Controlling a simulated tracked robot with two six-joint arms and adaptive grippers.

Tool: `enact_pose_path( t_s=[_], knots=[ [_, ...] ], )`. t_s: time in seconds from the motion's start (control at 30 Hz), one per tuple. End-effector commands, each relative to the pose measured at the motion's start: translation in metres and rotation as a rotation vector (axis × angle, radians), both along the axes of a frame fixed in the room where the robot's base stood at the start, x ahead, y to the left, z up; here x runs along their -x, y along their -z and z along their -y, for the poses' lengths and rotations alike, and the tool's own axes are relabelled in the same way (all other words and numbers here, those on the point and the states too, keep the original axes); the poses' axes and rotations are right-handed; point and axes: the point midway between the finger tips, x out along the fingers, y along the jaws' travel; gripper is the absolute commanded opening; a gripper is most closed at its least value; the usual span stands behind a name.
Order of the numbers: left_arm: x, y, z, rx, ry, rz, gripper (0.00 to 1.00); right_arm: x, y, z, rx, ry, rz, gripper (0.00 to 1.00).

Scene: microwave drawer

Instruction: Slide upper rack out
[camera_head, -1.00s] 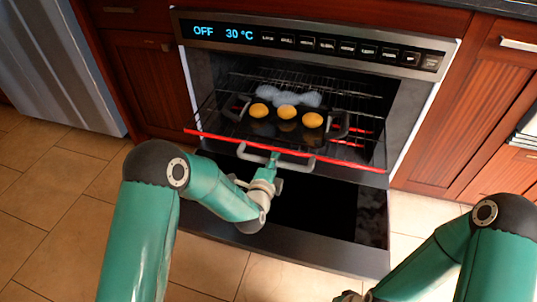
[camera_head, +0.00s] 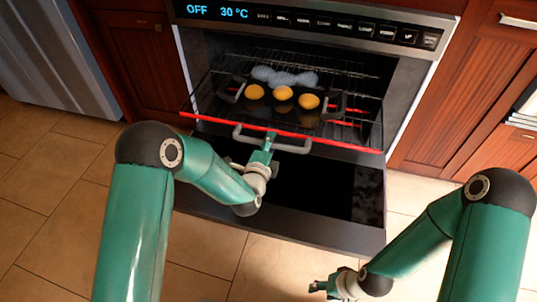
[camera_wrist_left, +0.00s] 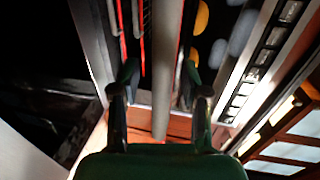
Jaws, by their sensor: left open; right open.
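The upper rack (camera_head: 349,146) is a dark wire rack with a red front edge, standing partly out of the open oven. A grey bar handle (camera_head: 292,149) hangs at its front. A dark pan (camera_head: 232,92) with three yellow-orange round items rests on the rack. My left gripper (camera_head: 266,143) is at the handle's middle. In the left wrist view its two fingers (camera_wrist_left: 158,85) stand open, with the grey bar (camera_wrist_left: 160,60) running between them; I cannot tell whether they touch it. My right gripper (camera_head: 320,287) is open and empty, low over the floor.
The oven door (camera_head: 330,236) is folded down below the rack, under my left forearm. The control panel (camera_head: 320,23) reads OFF and 30 °C. Wooden cabinets (camera_head: 460,110) flank the oven. A grey fridge (camera_head: 55,55) stands at the left. The tiled floor in front is clear.

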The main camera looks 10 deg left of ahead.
Motion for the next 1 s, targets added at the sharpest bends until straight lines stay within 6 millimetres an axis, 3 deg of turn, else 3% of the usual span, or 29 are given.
enact_pose_path(
  t_s=[0.17, 0.6, 0.8, 1.0],
  knots=[
    [0.02, -0.004, -0.002, 0.0, 0.002, -0.002, 0.45, 0.0, 0.0, 0.0, 0.0, 0.0, 0.0, 0.49],
    [0.1, -0.018, -0.013, 0.0, 0.003, -0.004, 0.45, 0.0, 0.0, 0.0, 0.0, 0.0, 0.0, 0.49],
    [0.114, -0.021, -0.016, 0.001, 0.001, -0.002, 0.45, 0.0, 0.0, 0.0, 0.0, 0.0, 0.0, 0.49],
    [0.115, -0.021, -0.016, 0.001, 0.001, -0.002, 0.45, 0.0, 0.0, 0.0, 0.0, 0.0, 0.0, 0.49]
  ],
)
